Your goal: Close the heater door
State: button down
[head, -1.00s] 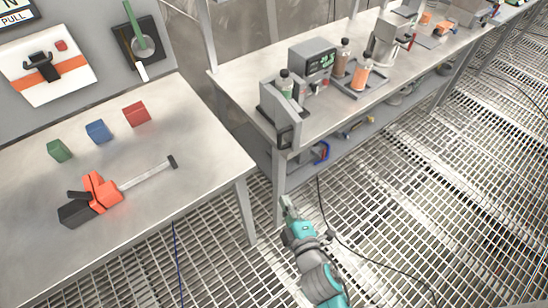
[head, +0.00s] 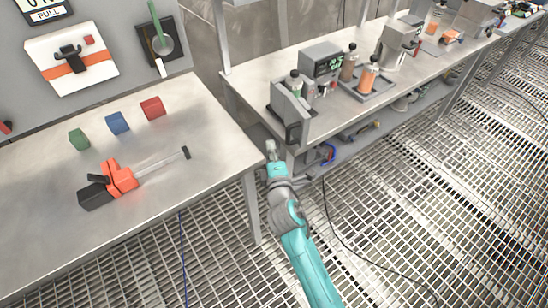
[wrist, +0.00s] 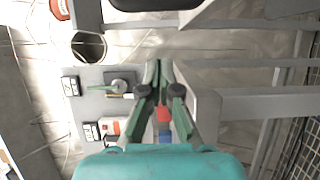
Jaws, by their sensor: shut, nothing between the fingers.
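The heater (head: 321,62) is a grey box with a lit green display on the middle table. A grey upright panel with a black handle, apparently the heater door (head: 290,112), stands swung out in front of it near the table's left front corner. Whether it is hinged to the box is hidden. My gripper (head: 271,148) is shut and empty, just left of and below the panel, in the gap between the tables, apart from the panel. In the wrist view the closed green fingers (wrist: 159,75) point forward. I cannot clearly identify the door there.
The left table (head: 215,150) holds an orange tool (head: 120,176) and red, blue and green blocks (head: 117,123). A cable (head: 340,235) lies on the grating floor, which is otherwise open.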

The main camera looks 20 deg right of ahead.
jog(key=shift+w+d, duration=0.4)
jog(key=shift+d, duration=0.3)
jog(key=shift+w+d, duration=0.35)
jog(key=shift+d, duration=0.3)
jog(key=shift+w+d, duration=0.4)
jog(key=shift+d, duration=0.3)
jog(key=shift+d, duration=0.1)
